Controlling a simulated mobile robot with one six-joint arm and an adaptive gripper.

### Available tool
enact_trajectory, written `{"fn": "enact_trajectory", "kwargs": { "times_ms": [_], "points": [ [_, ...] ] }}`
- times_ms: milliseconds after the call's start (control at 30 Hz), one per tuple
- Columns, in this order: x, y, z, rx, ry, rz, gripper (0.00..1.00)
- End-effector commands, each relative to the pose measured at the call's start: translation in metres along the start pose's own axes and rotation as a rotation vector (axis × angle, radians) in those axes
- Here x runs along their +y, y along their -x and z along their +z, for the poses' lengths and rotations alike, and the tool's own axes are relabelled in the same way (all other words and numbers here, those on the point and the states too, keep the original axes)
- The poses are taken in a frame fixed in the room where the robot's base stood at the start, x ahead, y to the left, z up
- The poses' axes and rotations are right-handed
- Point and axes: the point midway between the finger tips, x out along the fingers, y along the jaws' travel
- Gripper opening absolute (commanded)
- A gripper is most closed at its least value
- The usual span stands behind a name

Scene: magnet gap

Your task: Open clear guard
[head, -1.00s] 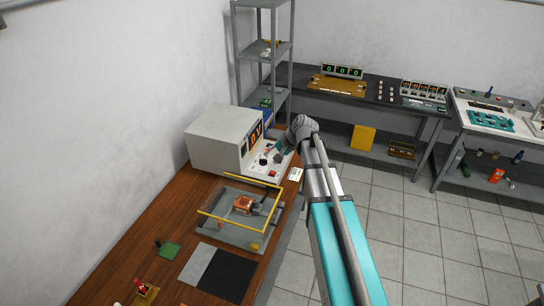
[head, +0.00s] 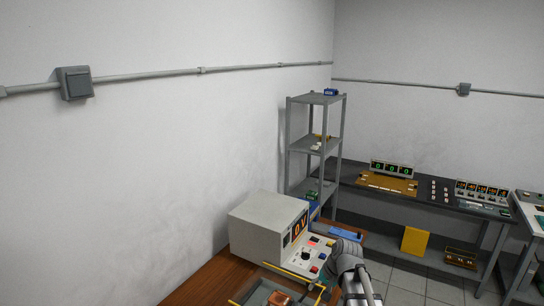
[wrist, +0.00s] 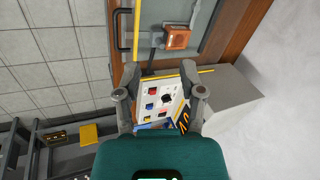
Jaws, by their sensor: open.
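The clear guard (wrist: 178,73) has yellow edges; in the wrist view one yellow edge crosses just beyond my fingertips. It covers a grey base with a copper-coloured block (wrist: 177,37). A black bar handle (wrist: 117,30) shows at the top left of the wrist view. I cannot tell whether a finger touches the guard.
A pale power supply box (head: 262,228) with a lit display and a knob panel (head: 307,258) stands behind the guard on the wooden bench (head: 205,283). A grey shelf rack (head: 315,145) and a dark bench (head: 410,195) stand further back. Tiled floor lies right of the bench.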

Motion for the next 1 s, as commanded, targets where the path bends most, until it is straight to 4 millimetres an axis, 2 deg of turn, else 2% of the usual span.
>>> {"fn": "enact_trajectory", "kwargs": {
  "times_ms": [33, 100, 300, 500, 700, 1000],
  "points": [
    [0.012, -0.017, 0.018, -0.008, 0.028, 0.031, 0.51],
    [0.023, -0.028, 0.035, -0.021, 0.068, 0.077, 0.51],
    [0.056, -0.056, 0.081, -0.06, 0.176, 0.205, 0.51],
    [0.083, -0.073, 0.115, -0.096, 0.259, 0.308, 0.51],
    [0.094, -0.077, 0.129, -0.114, 0.297, 0.357, 0.51],
    [0.094, -0.076, 0.129, -0.117, 0.302, 0.363, 0.51]
  ]
}}
